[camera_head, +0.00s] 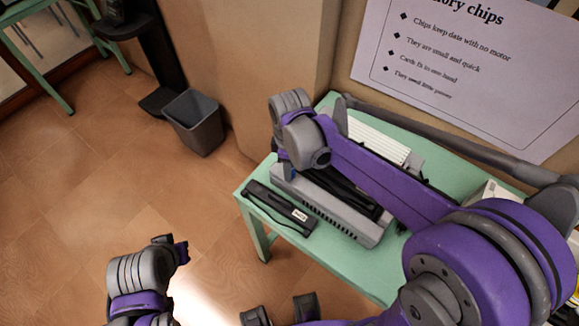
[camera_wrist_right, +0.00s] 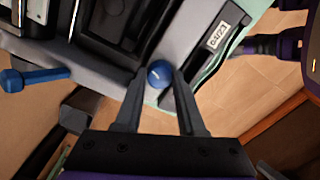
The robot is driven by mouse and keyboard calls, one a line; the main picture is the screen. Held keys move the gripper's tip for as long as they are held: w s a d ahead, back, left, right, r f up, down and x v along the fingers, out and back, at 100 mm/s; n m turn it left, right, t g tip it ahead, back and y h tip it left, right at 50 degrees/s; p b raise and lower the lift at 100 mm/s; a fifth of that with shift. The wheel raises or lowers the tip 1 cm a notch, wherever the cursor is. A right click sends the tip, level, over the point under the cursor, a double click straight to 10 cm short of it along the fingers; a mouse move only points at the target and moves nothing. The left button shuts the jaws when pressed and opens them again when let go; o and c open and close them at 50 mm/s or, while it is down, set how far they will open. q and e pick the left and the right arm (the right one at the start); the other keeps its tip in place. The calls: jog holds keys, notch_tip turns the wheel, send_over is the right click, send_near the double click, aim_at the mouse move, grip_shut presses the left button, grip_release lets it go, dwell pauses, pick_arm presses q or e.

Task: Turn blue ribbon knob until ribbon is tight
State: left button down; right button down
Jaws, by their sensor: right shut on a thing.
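The blue ribbon knob (camera_wrist_right: 159,73) is a small round knob with a pale mark, at the corner of a grey machine (camera_head: 372,235). My right gripper (camera_wrist_right: 158,76) has its two dark fingers on either side of the knob and is shut on it. In the head view my right arm reaches over the machine and its wrist hides most of that corner. My left arm (camera_head: 140,275) is at the lower left, away from the table; its finger opening cannot be made out.
The machine stands on a green table (camera_head: 345,277). A dark labelled case (camera_head: 280,207) lies beside it. Another blue knob (camera_wrist_right: 12,80) on a rod shows in the wrist view. A wall and sign (camera_head: 470,70) stand behind; a grey bin (camera_head: 195,122) is on open floor.

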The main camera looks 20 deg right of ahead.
jog(key=m, duration=0.4)
jog(key=shift+m, duration=0.3)
jog(key=m+b, duration=0.1)
jog(key=m, duration=0.2)
jog(key=shift+m, duration=0.4)
jog(key=m, duration=1.3)
jog(key=shift+m+b, duration=0.3)
jog(key=shift+b, duration=0.05)
jog(key=m, duration=0.8)
jog(key=shift+r+m, duration=0.1)
jog(key=shift+m, duration=2.1)
